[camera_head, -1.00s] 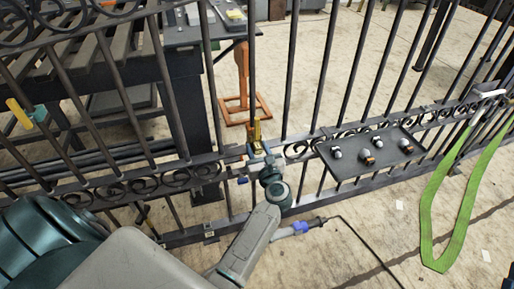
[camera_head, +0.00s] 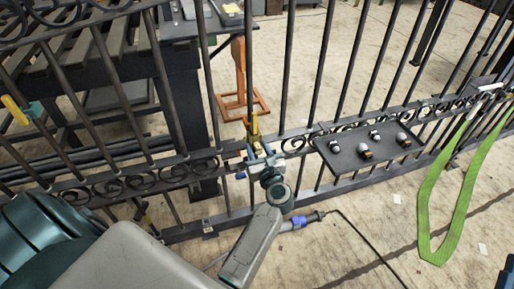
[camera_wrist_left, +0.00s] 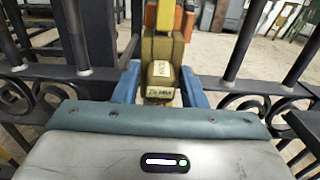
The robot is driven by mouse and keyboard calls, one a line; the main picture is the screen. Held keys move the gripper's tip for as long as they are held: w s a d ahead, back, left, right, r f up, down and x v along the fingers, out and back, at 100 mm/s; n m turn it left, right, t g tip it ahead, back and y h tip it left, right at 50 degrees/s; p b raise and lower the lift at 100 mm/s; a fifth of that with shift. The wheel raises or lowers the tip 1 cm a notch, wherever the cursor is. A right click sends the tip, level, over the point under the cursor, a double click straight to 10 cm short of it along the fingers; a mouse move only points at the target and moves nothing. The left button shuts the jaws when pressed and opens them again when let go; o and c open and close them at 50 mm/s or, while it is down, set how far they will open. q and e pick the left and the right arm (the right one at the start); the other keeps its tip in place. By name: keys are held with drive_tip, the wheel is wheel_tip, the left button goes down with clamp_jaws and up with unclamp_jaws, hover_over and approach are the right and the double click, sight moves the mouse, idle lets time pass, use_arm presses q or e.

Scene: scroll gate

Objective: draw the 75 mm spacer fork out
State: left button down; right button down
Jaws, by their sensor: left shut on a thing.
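The spacer fork is a yellow piece (camera_wrist_left: 161,72) with a pale label reading about 75 mm in the left wrist view. It stands at a gate bar by the scroll band, and its yellow top (camera_head: 254,124) shows in the head view. My left gripper (camera_head: 258,157) is shut on it; its blue fingers (camera_wrist_left: 158,86) lie on both sides of the labelled block. The iron gate (camera_head: 301,80) has upright bars and a band of scrolls. How far the fork sits between the scrolls is hidden by the gripper. My right gripper is not in view.
A dark tray (camera_head: 345,164) with several small fittings hangs on the gate to the right. A green strap (camera_head: 430,215) loops down at far right. An orange stand (camera_head: 240,80) is behind the gate. A black cable (camera_head: 365,240) lies on the floor.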

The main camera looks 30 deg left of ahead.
use_arm(q)
drive_tip(key=shift+v, duration=0.9)
